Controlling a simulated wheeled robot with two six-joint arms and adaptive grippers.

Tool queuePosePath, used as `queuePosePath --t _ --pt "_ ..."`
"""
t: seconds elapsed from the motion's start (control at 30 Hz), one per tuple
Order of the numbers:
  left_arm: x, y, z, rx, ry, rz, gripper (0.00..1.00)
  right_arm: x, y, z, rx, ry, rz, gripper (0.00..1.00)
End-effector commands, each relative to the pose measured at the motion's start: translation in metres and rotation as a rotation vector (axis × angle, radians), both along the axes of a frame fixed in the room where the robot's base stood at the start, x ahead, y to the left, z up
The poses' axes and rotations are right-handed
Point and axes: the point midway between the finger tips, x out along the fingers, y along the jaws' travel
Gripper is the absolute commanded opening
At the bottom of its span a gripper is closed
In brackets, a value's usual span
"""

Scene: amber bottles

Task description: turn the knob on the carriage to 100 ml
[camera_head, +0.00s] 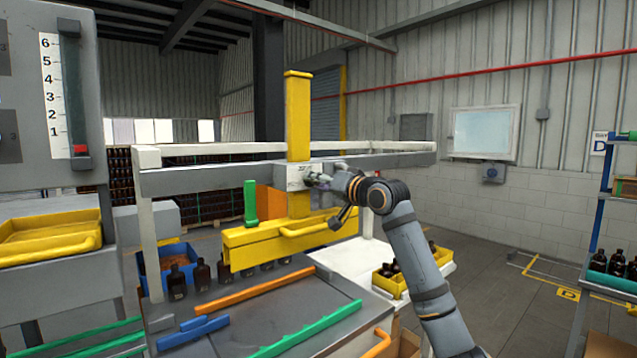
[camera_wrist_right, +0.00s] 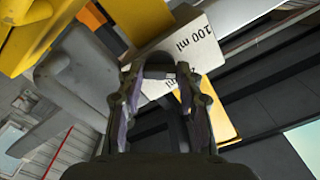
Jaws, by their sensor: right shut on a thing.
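The carriage is a yellow upright (camera_head: 298,110) on a grey cross rail, with a yellow bar (camera_head: 262,243) below. A white label plate (camera_head: 297,176) is on it at rail height. My right gripper (camera_head: 318,180) is at this plate, its fingers shut on the knob, which they mostly hide. In the right wrist view the gripper (camera_wrist_right: 160,75) is in front of the white plate (camera_wrist_right: 205,45), which reads "100 ml" upside down. A second "ml" marking shows partly between the fingers. I cannot tell which mark the knob points to. My left gripper is not in view.
Amber bottles (camera_head: 177,283) stand behind and below the yellow bar. A green handle (camera_head: 250,202) rises from the bar. Orange (camera_head: 262,290) and green (camera_head: 305,328) rails cross the grey table. A yellow crate (camera_head: 390,283) of bottles stands at right. A numbered scale panel (camera_head: 52,90) is at left.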

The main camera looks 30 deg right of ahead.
Motion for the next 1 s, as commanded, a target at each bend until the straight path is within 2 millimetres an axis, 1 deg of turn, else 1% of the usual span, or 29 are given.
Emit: queuePosePath --t 0.6,0.8,1.0 --pt "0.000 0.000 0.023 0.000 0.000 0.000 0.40 0.000 0.000 0.002 -0.456 -0.036 0.000 0.04" --pt "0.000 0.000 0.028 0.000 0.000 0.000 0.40 0.000 0.000 0.001 -0.559 -0.044 0.000 0.04" --pt "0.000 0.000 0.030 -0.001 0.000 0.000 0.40 0.000 0.000 0.001 -0.616 -0.049 0.000 0.04"
